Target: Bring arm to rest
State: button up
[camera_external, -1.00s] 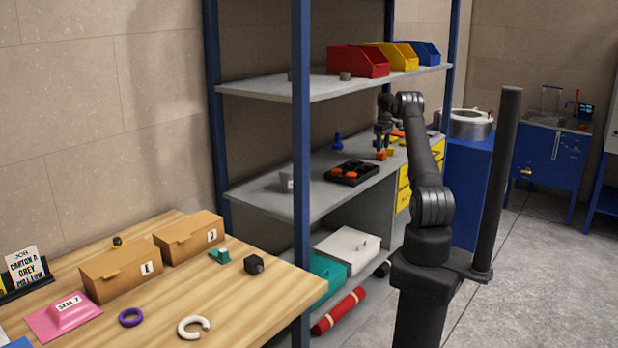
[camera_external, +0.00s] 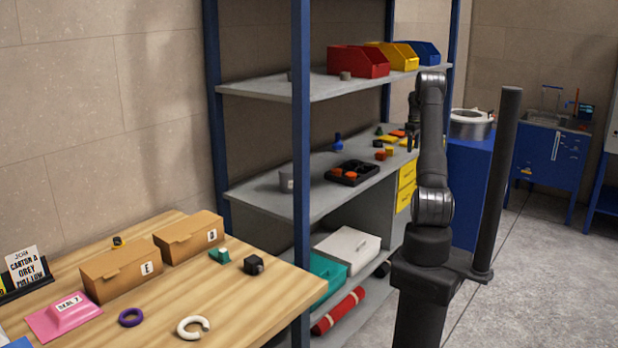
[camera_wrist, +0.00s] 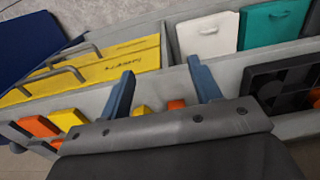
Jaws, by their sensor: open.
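My gripper (camera_wrist: 163,100) is open in the wrist view, its two blue-grey fingers apart. A small orange piece and a small yellow piece on the shelf surface show between and behind the fingers, and nothing is held. In the external view my gripper (camera_external: 411,137) is small and dark, above the right end of the middle shelf (camera_external: 262,194). It is partly hidden by my own forearm. Orange and yellow pieces (camera_external: 385,153) lie on that shelf to its left.
A black tray (camera_external: 351,173) with orange pieces sits on the middle shelf; it also shows in the wrist view (camera_wrist: 262,80). Yellow drawers (camera_external: 405,183) are below. Blue posts (camera_external: 301,120) and the upper shelf (camera_external: 290,94) stand left of my arm. The floor (camera_external: 550,270) at right is clear.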

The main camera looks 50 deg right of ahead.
jog(key=w+a+f+n, duration=0.1)
jog(key=a+n, duration=0.5)
jog(key=a, duration=1.7)
jog(key=w+a+f+n, duration=0.1)
jog(key=a+n, duration=0.6)
jog(key=a, duration=1.6)
jog(key=shift+w+n, duration=0.3)
jog(key=shift+w, duration=0.4)
